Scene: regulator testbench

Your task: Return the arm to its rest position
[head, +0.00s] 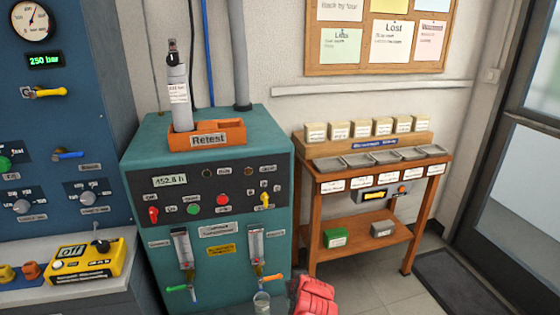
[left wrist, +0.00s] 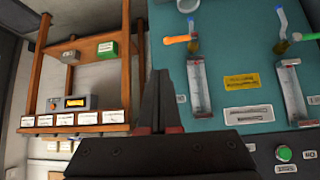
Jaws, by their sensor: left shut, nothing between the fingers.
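My left gripper (left wrist: 158,75) shows in the left wrist view with its dark fingers together and nothing between them. That view is upside down. The fingers appear in front of the gap between the teal test bench (left wrist: 225,60) and the wooden table (left wrist: 42,60). In the head view a red part (head: 313,295), which looks like part of my own arm, shows at the bottom edge, right of the teal bench (head: 137,170). The fingertips cannot be made out there. My right gripper is in neither view.
An orange tray labelled Retest (head: 230,134) on the bench holds a grey cylinder (head: 178,95). Small levers stick out low on the bench front. A glass (head: 262,303) stands below one. The wooden table (head: 300,200) carries several boxes and trays. Floor (head: 385,290) is clear before it.

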